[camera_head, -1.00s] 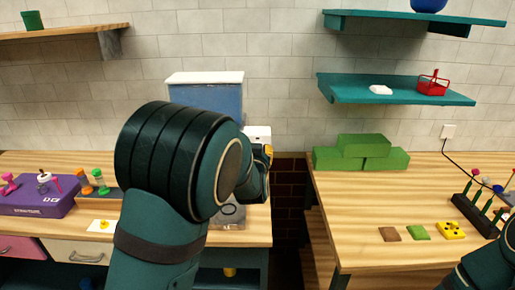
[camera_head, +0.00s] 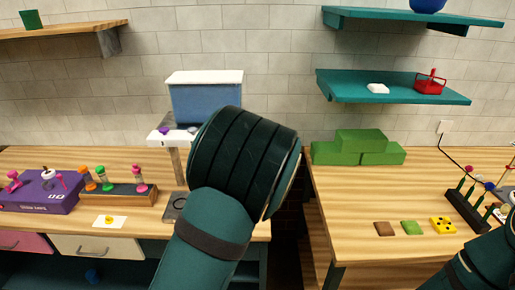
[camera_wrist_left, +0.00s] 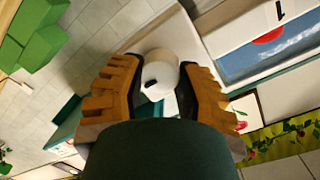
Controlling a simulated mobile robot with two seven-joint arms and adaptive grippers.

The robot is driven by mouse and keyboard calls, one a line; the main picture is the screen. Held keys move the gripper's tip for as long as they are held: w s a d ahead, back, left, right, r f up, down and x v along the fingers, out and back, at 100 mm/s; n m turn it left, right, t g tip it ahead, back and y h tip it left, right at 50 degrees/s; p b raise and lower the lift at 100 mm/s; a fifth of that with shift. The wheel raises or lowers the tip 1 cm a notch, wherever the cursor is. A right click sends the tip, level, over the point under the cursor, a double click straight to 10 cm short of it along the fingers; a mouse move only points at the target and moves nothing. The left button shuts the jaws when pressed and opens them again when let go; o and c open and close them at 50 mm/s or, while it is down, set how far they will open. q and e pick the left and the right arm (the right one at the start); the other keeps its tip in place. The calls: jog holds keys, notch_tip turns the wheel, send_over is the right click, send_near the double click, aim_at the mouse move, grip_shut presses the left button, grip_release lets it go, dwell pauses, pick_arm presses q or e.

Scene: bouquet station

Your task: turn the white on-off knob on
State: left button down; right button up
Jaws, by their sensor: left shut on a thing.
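The white knob (camera_wrist_left: 160,72), a round white piece with a short black mark, sits between the fingers of my left gripper (camera_wrist_left: 155,85) in the left wrist view. The gripper is shut on it. Behind it is a white panel (camera_wrist_left: 240,32) with a "1" and a window with a red shape. In the head view my left arm hides the gripper and the knob. The machine there has a blue tank (camera_head: 205,103) with a white lid and a white front panel (camera_head: 158,138) carrying a purple knob (camera_head: 164,130). My right gripper is not in view.
Green blocks (camera_head: 360,147) are stacked on the right table. A rack with dark upright pegs (camera_head: 468,212) stands near my right arm. On the left table are a purple box (camera_head: 42,192) and a wooden rack (camera_head: 120,194). A dark gap separates the tables.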

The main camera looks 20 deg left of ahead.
pick_arm(q)
jog(key=shift+w+r, duration=0.1)
jog(key=shift+r, duration=0.15)
dwell(0.3)
jog(key=c, duration=0.5)
grip_release()
jog(key=shift+f, duration=0.1)
jog(key=shift+c, duration=0.2)
jog(key=v, duration=1.2)
